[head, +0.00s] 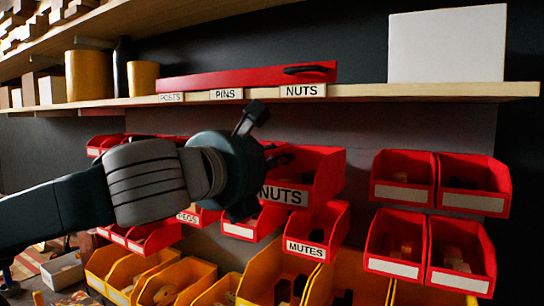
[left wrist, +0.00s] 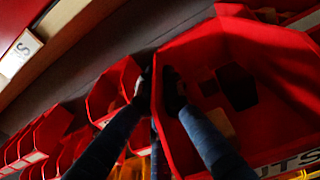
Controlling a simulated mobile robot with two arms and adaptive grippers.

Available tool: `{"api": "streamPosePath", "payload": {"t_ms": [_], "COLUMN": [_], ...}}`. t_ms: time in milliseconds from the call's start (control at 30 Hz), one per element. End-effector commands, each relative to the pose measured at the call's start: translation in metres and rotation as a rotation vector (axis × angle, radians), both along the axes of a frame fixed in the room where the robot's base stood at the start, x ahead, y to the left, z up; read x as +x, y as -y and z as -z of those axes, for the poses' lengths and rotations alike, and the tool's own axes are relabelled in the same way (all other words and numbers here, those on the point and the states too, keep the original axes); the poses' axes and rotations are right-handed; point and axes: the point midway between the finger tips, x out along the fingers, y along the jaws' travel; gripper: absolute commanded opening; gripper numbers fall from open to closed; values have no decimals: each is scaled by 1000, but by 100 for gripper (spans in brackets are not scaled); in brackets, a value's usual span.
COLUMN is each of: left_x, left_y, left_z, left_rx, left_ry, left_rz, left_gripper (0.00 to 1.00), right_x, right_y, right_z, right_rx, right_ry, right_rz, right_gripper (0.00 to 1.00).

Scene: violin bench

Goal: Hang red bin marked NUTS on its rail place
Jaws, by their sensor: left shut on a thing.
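The red bin marked NUTS (head: 322,180) is in the middle of the head view, roughly upright, its label facing me. It fills the right of the left wrist view (left wrist: 205,50), with a few dark and brown pieces inside. My left gripper (head: 277,157) is shut on the bin's left side wall, one finger inside and one outside, as the left wrist view (left wrist: 158,85) shows. A NUTS tag (head: 302,91) is on the shelf edge above. The bin's back is hidden, so I cannot tell whether it touches the rail. My right gripper is not in view.
The wooden shelf (head: 430,91) runs above the bin, carrying a long red case (head: 230,80) and a white box (head: 447,45). A MUTES bin (head: 318,232) is close below. Red bins (head: 402,178) hang at right. Yellow bins (head: 180,280) line the bottom.

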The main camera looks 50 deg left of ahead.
Motion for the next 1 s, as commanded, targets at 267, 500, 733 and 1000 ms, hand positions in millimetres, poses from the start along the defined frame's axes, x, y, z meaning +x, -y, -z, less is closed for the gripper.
{"api": "streamPosePath", "payload": {"t_ms": [267, 500, 733, 1000], "left_x": [22, 41, 58, 79], "left_y": [-7, -13, -18, -25], "left_z": [-1, -2, -2, -2], "left_rx": [-1, -2, -1, -1], "left_ry": [-2, -3, -2, -3], "left_rz": [1, 0, 0, 1], "left_gripper": [0, 0, 0, 0], "right_x": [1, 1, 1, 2], "right_y": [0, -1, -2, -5], "right_z": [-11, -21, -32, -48], "right_rx": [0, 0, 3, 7], "right_ry": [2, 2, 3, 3], "right_rz": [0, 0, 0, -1], "right_gripper": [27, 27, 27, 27]}}
